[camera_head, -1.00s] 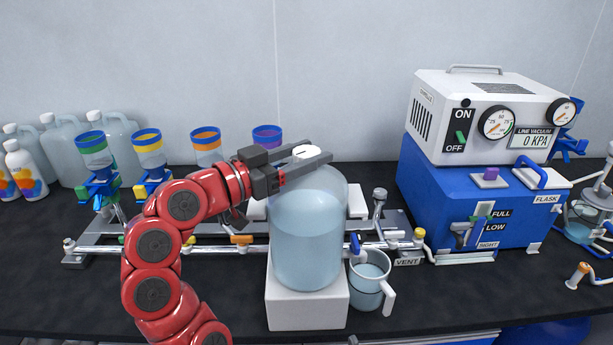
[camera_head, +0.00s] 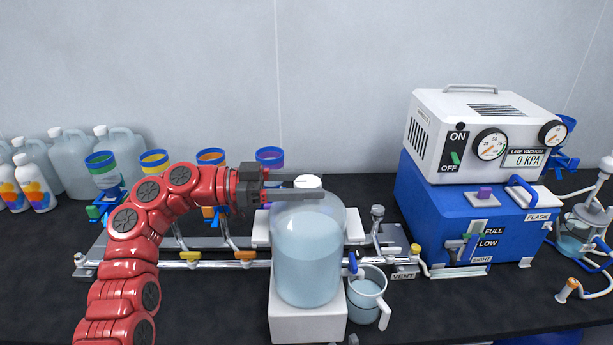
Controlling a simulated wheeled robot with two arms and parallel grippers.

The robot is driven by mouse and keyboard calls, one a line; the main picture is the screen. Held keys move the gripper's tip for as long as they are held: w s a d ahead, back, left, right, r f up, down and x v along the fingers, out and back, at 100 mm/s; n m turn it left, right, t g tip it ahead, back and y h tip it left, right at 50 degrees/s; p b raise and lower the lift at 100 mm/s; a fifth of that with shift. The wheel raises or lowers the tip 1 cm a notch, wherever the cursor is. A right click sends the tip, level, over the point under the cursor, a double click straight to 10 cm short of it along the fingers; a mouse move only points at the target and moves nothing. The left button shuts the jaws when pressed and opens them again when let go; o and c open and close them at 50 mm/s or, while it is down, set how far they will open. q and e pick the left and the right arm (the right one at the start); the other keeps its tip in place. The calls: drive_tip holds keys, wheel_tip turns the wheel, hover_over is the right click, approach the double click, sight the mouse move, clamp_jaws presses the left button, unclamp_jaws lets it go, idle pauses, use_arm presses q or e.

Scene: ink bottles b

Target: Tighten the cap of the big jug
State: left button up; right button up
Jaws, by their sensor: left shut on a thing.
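The big jug (camera_head: 308,255) is a clear, rounded vessel with pale blue liquid in it. It stands upright on a white block (camera_head: 307,324) near the middle of the bench. Its white cap (camera_head: 308,181) is on top of the neck. My left gripper (camera_head: 304,188) reaches in level from the left, and its grey fingers are shut on the cap. The near finger hides part of the cap's side, so the thread and the neck do not show. My right gripper is not in view.
A clear mug (camera_head: 367,297) stands close to the jug's right. Metal pipework with coloured valves runs behind the jug. A blue and white vacuum unit (camera_head: 466,215) stands at the right. Capped jugs (camera_head: 70,165) and small bottles (camera_head: 35,185) stand at the far left.

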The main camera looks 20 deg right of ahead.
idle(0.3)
use_arm(q)
drive_tip(key=o, duration=1.4)
drive_tip(key=shift+d, duration=0.1)
drive_tip(key=shift+b+v, duration=2.1)
drive_tip(key=shift+v, duration=6.65)
drive_tip(key=shift+w, duration=0.2)
